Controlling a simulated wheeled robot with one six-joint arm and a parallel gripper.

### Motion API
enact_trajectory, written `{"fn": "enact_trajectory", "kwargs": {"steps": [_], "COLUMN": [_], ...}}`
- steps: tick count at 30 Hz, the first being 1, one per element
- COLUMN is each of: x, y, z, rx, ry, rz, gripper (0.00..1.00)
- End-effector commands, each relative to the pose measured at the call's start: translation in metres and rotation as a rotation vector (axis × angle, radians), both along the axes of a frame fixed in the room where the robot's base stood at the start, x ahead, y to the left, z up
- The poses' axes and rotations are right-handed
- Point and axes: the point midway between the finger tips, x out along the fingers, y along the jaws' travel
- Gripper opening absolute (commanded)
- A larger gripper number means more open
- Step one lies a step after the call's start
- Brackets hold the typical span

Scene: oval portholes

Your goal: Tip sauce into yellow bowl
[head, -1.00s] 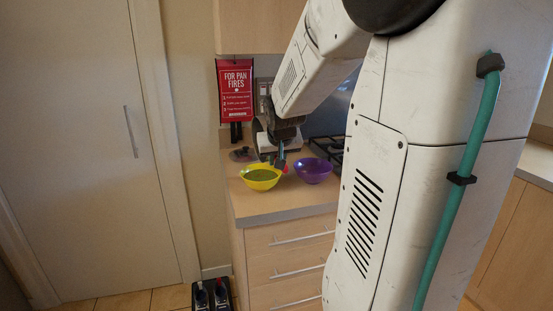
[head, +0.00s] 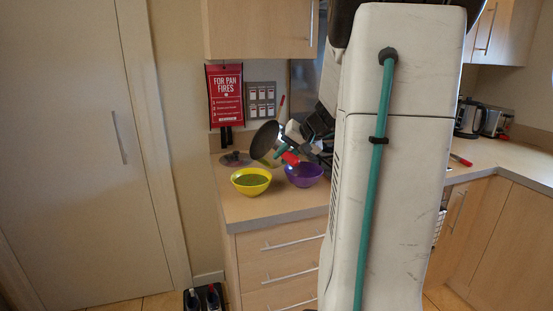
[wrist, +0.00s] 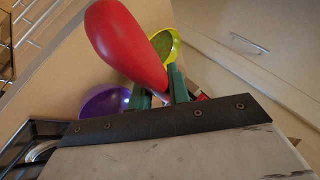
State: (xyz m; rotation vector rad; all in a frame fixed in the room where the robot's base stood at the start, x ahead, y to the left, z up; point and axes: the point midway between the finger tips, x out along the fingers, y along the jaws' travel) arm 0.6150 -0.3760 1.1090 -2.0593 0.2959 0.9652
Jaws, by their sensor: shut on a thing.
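The yellow bowl (head: 250,189) stands upright on the counter, its inside green; it also shows in the wrist view (wrist: 177,48). A purple bowl (head: 306,180) stands just right of it and is partly hidden in the wrist view (wrist: 103,101). My gripper (head: 281,155) is tilted above and behind the two bowls, with its green fingers (wrist: 160,96) shut on a smooth, rounded red object (head: 290,158). This object fills the upper middle of the wrist view (wrist: 125,40).
A dark pan (head: 264,141) shows behind the bowls, close to my gripper. A dark lid-like item (head: 235,159) lies at the back left of the counter (head: 270,208). A red sign (head: 225,95) hangs on the wall. The counter's front strip is clear.

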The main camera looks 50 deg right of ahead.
Motion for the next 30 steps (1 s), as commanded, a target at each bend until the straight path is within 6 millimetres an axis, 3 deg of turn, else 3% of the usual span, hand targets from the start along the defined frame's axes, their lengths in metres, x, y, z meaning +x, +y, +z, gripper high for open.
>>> {"fn": "enact_trajectory", "kwargs": {"steps": [8,16,21,30], "x": [-0.01,-0.012,-0.013,-0.013], "y": [-0.023,-0.028,-0.03,-0.03], "z": [-0.011,0.009,0.016,0.018], "rx": [0.384,0.708,0.815,0.84], "ry": [-0.173,-0.321,-0.369,-0.38], "rz": [-0.004,0.001,0.001,0.002], "gripper": [0.0,0.0,0.0,0.0]}}
